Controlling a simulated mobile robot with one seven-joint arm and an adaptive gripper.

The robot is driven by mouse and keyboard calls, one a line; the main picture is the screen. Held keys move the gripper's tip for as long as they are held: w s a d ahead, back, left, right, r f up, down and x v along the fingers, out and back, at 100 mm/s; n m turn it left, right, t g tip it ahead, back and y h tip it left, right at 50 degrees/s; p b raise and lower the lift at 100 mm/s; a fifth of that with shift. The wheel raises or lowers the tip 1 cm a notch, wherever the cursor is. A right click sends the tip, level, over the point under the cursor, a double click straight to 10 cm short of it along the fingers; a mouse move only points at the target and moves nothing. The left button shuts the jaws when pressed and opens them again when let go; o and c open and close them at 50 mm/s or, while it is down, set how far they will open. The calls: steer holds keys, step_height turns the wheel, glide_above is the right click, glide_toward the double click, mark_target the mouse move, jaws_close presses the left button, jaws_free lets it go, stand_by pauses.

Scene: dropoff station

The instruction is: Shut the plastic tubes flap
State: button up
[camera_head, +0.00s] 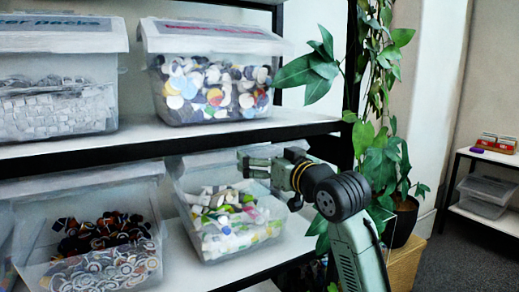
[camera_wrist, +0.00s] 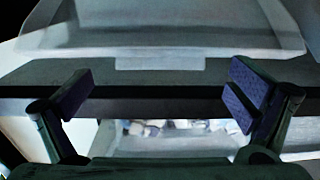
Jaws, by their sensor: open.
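The lower right bin (camera_head: 200,222) is clear plastic and holds white, green and yellow pieces that could be the plastic tubes; I see no readable label on it. Its flap (camera_head: 205,158) appears raised, partly hidden by my gripper. My gripper (camera_head: 246,164) is open and empty, at the height of the bin's upper rear part, just under the upper shelf. In the wrist view the two fingers (camera_wrist: 160,95) are wide apart with nothing between them. A dark shelf edge (camera_wrist: 160,106) lies behind them, with blurred bin contents (camera_wrist: 150,129) below.
The upper shelf (camera_head: 180,140) runs close above my gripper and carries two lidded bins, the right one (camera_head: 212,40) holding colourful discs. Another clear bin (camera_head: 30,235) with dark and ring-shaped pieces stands left of the lower right bin. A leafy plant (camera_head: 385,160) stands close on the right.

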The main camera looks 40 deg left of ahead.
mark_target(257, 152)
steer(key=shift+p+x, duration=0.35)
steer(key=shift+x, duration=1.4)
